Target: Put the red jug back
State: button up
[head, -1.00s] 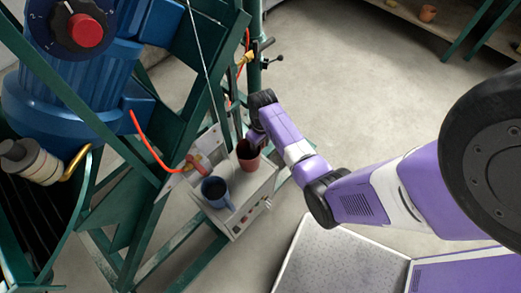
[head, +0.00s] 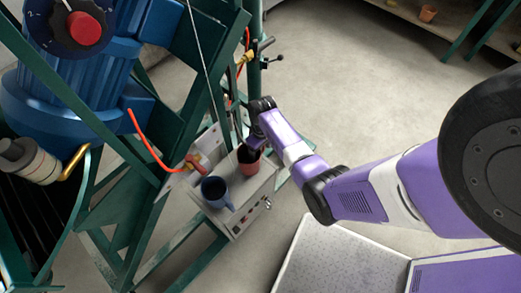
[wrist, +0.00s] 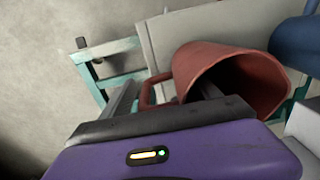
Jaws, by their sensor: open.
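The red jug (head: 249,162) stands on the grey metal box at the foot of the green frame. In the wrist view the red jug (wrist: 228,62) shows large, with its open mouth facing me and its handle on the left. My gripper (wrist: 165,93) is open at the jug. One dark finger is left of the handle and the other reaches into the jug's mouth, so the handle and near wall lie between them. Contact cannot be told. In the head view, my wrist (head: 262,118) hides much of the gripper.
A blue jug (head: 217,192) with dark contents stands close beside the red one on the grey box (head: 240,215). A red-handled valve with an orange hose (head: 150,148) is just left. Green frame bars (head: 205,95) rise close behind. Open floor lies to the right.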

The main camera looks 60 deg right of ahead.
jog(key=shift+r, duration=0.1)
jog(key=r, duration=1.2)
jog(key=shift+d+r+p, duration=0.1)
jog(key=shift+d+p, duration=0.15)
jog(key=shift+p, duration=0.15)
jog(key=shift+s, duration=0.1)
